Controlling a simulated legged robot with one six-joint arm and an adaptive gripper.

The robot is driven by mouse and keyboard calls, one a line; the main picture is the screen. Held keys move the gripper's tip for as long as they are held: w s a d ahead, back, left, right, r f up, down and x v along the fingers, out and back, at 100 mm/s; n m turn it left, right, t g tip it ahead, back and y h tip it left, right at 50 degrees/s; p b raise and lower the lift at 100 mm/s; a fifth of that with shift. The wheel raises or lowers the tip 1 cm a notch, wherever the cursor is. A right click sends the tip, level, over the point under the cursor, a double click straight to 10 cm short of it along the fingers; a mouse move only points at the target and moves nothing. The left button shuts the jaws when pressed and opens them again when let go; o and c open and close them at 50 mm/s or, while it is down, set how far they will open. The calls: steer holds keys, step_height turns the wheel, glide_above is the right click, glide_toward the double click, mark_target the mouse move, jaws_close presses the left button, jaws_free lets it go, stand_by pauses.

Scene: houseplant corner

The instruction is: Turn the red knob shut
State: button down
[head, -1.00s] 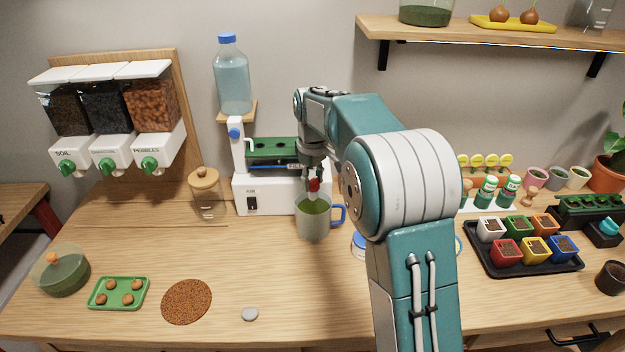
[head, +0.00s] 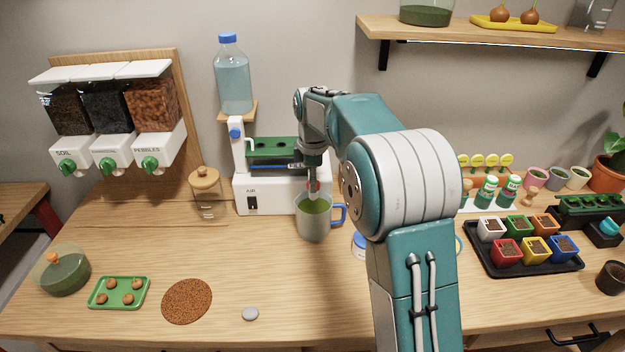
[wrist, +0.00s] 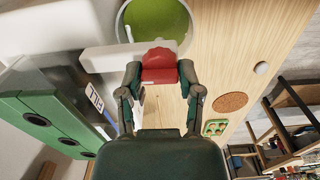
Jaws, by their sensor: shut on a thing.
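The red knob (wrist: 160,60) sits by the white spout (wrist: 108,58) of the white machine (head: 270,193). My gripper (wrist: 160,74) is shut on the knob, one finger on each side of it. In the head view my gripper (head: 313,188) points down at the machine's front and hides most of the knob; only a little red shows. A grey mug (head: 313,228) with a blue handle and green contents stands right below. Its green inside (wrist: 160,18) also shows in the wrist view. I cannot tell whether liquid is flowing.
A corked glass jar (head: 206,193) stands left of the machine, and a water bottle (head: 232,80) stands above it. A brown round mat (head: 187,301) and a green tray (head: 104,300) lie at the front left. A black tray of coloured pots (head: 484,257) is on the right.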

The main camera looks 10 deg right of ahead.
steer(key=shift+f+n, duration=0.25)
steer(key=shift+n, duration=0.05)
steer(key=shift+c, duration=1.3)
jaws_free()
steer(key=shift+r, duration=0.1)
step_height(320, 180, up, 12)
